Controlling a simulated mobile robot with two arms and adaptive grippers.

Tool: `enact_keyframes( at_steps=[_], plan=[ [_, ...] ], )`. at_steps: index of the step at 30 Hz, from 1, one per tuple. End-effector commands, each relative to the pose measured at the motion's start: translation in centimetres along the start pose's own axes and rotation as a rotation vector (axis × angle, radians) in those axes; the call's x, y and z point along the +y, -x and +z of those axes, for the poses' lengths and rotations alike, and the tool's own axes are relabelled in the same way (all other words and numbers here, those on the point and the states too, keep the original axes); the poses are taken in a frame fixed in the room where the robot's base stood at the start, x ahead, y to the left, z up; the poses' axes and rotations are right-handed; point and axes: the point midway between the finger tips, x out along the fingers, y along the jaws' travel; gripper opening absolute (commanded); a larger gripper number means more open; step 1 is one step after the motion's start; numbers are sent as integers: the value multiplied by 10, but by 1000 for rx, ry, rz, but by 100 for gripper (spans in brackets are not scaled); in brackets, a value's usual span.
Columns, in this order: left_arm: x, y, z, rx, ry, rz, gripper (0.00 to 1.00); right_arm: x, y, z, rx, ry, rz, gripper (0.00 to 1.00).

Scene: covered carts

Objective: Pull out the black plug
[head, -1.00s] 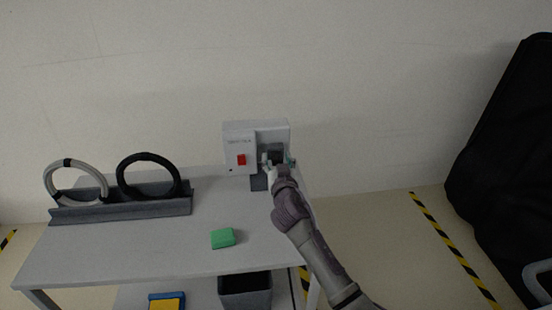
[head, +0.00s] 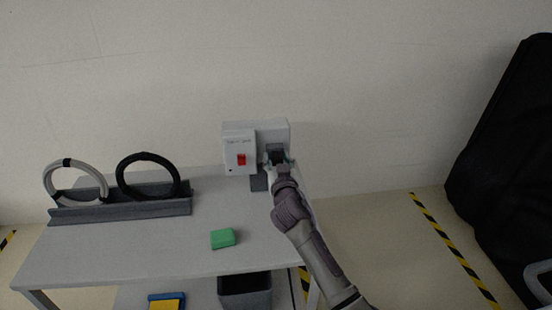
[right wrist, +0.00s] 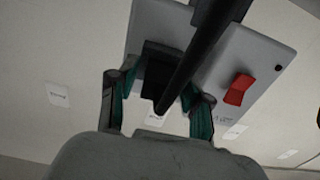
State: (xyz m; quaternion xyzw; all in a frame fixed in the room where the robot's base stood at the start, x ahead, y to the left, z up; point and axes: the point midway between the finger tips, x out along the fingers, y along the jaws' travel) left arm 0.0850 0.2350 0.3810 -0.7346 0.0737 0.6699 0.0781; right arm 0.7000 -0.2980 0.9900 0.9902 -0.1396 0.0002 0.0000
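The grey box (head: 238,137) stands at the back of the table against the wall, with a red switch (head: 241,160) on its front. The black plug (head: 276,151) is at the right part of its front, partly hidden by my right gripper (head: 278,163). In the right wrist view the plug (right wrist: 160,75) lies between the two teal-padded fingers of the right gripper (right wrist: 160,105). The fingers are apart, with a gap showing at the left finger. A dark bar crosses in front of the plug. My left gripper is not in view.
A grey holder (head: 120,208) with a grey ring (head: 62,196) and a black ring (head: 122,186) stands on the table's left. A green block (head: 222,239) lies near the front edge. A dark bin (head: 245,300) is below.

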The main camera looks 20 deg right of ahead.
Motion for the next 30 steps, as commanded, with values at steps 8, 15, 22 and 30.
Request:
enact_keyframes(
  at_steps=[8,15,22,30],
  plan=[
    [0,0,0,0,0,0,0,0,0,0,0,0,0,0],
    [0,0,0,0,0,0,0,0,1,0,0,0,0,0],
    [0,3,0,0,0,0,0,-1,9,1,-2,0,-1,0],
    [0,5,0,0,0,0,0,0,20,0,-1,-1,0,0]
  ],
)
